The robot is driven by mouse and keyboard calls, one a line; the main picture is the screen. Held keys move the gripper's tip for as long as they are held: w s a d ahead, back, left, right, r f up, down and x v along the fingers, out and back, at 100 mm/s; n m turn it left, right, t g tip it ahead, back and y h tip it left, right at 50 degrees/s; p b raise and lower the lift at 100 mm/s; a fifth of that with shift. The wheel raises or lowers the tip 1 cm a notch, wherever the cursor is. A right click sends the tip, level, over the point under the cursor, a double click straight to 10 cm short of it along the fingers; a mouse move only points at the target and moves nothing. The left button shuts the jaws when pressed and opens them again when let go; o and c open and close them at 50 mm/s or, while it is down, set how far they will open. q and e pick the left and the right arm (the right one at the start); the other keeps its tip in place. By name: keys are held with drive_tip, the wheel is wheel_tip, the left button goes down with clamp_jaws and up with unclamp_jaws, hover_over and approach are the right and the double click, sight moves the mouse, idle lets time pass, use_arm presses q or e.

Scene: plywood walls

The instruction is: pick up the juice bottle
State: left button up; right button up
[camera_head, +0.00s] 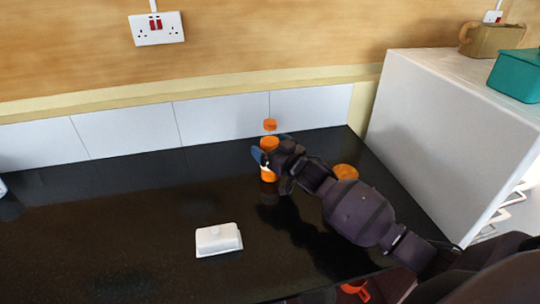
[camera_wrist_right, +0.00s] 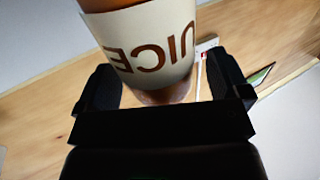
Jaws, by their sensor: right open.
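The juice bottle (camera_head: 269,144) is orange with a white label and an orange cap. It stands upright on the black counter near the tiled wall. My right gripper (camera_head: 270,147) is at the bottle, with its fingers on either side of it and part of the bottle hidden. In the right wrist view, the bottle (camera_wrist_right: 150,45) with its "JUICE" label lies between the two open fingers of the gripper (camera_wrist_right: 163,85). The bottle's top is out of that view. My left gripper is not in view.
A white lidded dish (camera_head: 218,240) sits on the counter (camera_head: 110,230) at front centre. An orange round thing (camera_head: 345,172) is partly hidden behind my right arm. A white cabinet (camera_head: 440,130) bounds the right, bearing a teal box (camera_head: 517,75) and a brown pot (camera_head: 490,40). The counter's left is mostly clear.

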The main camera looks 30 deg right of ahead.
drive_tip(key=shift+w, duration=0.3)
drive_tip(key=shift+r, duration=0.1)
drive_tip(key=c, duration=1.3)
